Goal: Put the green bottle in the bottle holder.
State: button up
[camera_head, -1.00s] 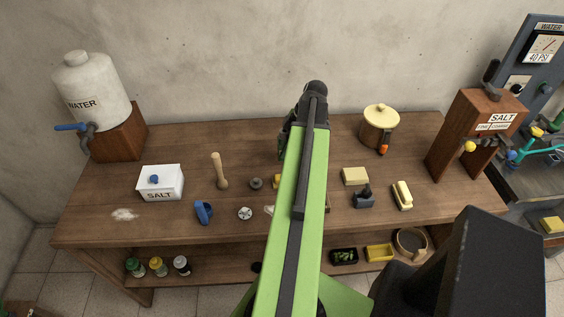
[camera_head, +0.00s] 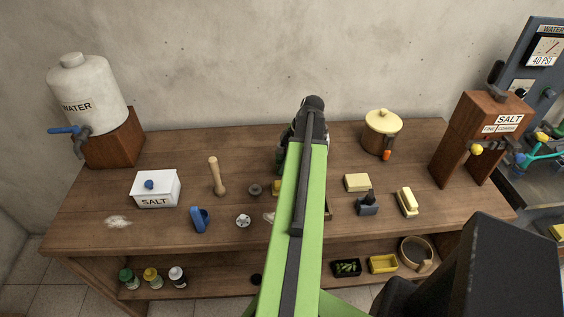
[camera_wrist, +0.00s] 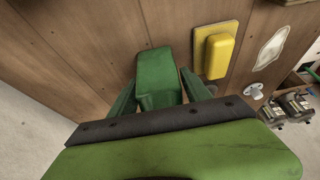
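A dark green, block-like thing, likely the green bottle (camera_wrist: 157,75), stands out between the two green fingers of my gripper (camera_wrist: 158,92) in the wrist view. The fingers slant in toward its sides. I cannot tell whether they press on it. In the head view a dark green patch (camera_head: 281,156) shows left of my arm's end, over the back of the workbench. My arm hides most of that spot. A smaller bottle with a green cap (camera_head: 127,278) stands on the lower shelf. I cannot make out a bottle holder.
The wooden workbench (camera_head: 110,235) carries a salt box (camera_head: 156,193), a wooden pestle (camera_head: 216,178), a lidded pot (camera_head: 380,140) and a water jug (camera_head: 85,90). A yellow block (camera_wrist: 216,55) lies beside the green thing. A salt stand (camera_head: 480,125) is at right.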

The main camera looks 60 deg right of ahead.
jog(key=shift+o, duration=1)
jog(key=shift+r, duration=0.1)
jog(key=shift+r+p, duration=0.3)
jog(key=shift+p, duration=0.1)
jog(key=p+v, duration=1)
jog(key=v, duration=0.1)
jog(key=shift+r+p, duration=0.35)
jog(key=shift+p, duration=0.05)
jog(key=shift+o, duration=0.4)
jog(key=shift+s+f, duration=0.1)
jog(key=shift+s, duration=0.05)
